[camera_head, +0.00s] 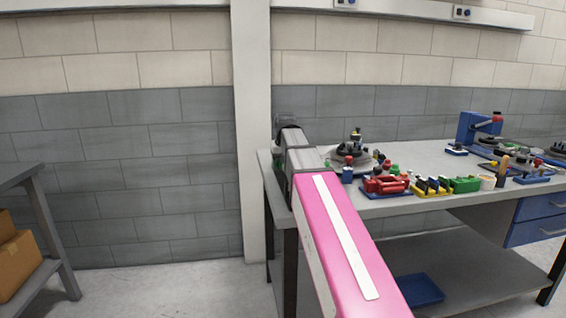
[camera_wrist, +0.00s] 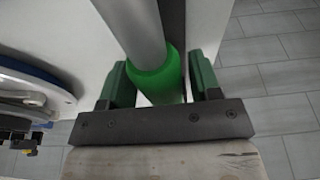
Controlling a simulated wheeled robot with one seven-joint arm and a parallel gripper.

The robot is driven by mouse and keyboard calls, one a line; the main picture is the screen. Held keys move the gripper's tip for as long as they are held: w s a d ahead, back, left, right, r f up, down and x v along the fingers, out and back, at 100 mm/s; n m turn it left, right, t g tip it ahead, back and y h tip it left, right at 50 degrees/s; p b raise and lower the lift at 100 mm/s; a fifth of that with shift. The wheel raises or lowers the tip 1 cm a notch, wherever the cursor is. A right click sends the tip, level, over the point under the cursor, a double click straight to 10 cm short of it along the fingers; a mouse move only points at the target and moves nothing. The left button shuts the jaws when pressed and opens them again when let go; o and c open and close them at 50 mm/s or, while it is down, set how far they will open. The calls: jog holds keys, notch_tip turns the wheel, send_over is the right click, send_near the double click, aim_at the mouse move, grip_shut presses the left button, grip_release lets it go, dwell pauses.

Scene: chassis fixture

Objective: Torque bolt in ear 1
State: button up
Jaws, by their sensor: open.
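My gripper (camera_wrist: 160,72) shows in the wrist view as two green fingers on a dark bar. It is open. A cylinder (camera_wrist: 157,82) with a green section and a grey shaft lies between the fingers; gaps show beside it, and I cannot tell what tool or part it is. In the head view my pink and grey arm reaches the left corner of the workbench (camera_head: 430,160), and the gripper is mostly hidden there. A round fixture (camera_head: 350,153) with dark parts stands on the bench just right of the arm's end. Ear 1 and its bolt cannot be made out.
A red clamp-like item (camera_head: 386,185), yellow rack (camera_head: 432,188) and green item (camera_head: 465,184) line the bench's front. A blue press-like device (camera_head: 476,130) stands farther right. A blue tray (camera_head: 418,290) is on the lower shelf. A shelf with boxes (camera_head: 18,262) stands left; floor between is clear.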

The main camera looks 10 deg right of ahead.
grip_shut()
jog(key=shift+r, duration=0.2)
jog(key=shift+w+v, duration=0.25)
jog(key=shift+v, duration=0.75)
jog(key=shift+w+v, duration=0.25)
jog(key=shift+v, duration=0.8)
jog(key=shift+w+v, duration=0.25)
jog(key=shift+v, duration=0.75)
jog(key=shift+r, duration=0.4)
